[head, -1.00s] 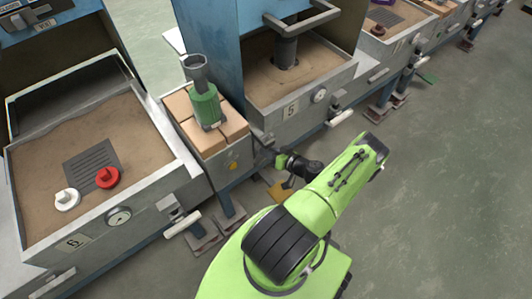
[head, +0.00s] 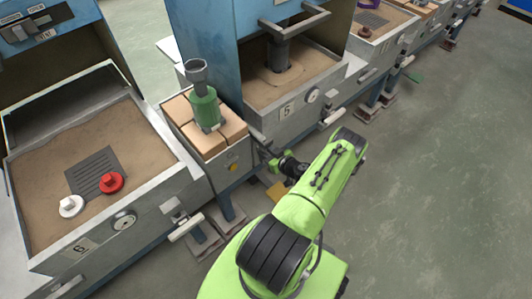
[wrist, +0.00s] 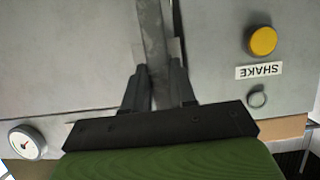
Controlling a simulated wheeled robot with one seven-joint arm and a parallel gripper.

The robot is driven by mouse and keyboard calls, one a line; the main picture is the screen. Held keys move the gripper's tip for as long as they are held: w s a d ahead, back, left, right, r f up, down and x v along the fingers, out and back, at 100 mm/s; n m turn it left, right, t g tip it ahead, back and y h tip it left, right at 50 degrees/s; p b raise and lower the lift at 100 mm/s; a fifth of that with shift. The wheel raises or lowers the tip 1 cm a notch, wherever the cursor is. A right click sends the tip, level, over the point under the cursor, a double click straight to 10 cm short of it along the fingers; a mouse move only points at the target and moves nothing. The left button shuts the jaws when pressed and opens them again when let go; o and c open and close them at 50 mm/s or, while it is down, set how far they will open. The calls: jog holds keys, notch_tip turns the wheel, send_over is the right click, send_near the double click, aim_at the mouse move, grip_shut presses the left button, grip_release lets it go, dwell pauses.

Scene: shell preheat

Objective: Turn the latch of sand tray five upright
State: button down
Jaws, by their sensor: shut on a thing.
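Sand tray five (head: 330,78) is the grey sand-filled tray with the "5" plate and a round gauge, below the blue housing. My gripper (wrist: 160,80) is shut on a grey metal bar, the latch (wrist: 153,30), at the tray's front left. In the wrist view, which is upside down, the latch stands nearly in line with the picture's height, slightly tilted, between the two black fingers. In the head view my gripper (head: 272,158) is small beside the tray corner, and the latch's exact angle is hard to tell there.
Left of tray five, a stand of bricks (head: 178,110) holds a green cup-topped tool (head: 204,108). A yellow button (wrist: 262,41) and "SHAKE" label (wrist: 260,71) are on the grey front panel. Tray six (head: 150,215) has red and white knobs on its sand. The floor at right is clear.

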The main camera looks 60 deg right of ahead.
jog(key=c, duration=0.9)
grip_release()
jog(key=p+v, duration=0.4)
jog(key=v, duration=1.1)
jog(key=shift+s+r, duration=0.2)
jog(key=shift+s, duration=0.15)
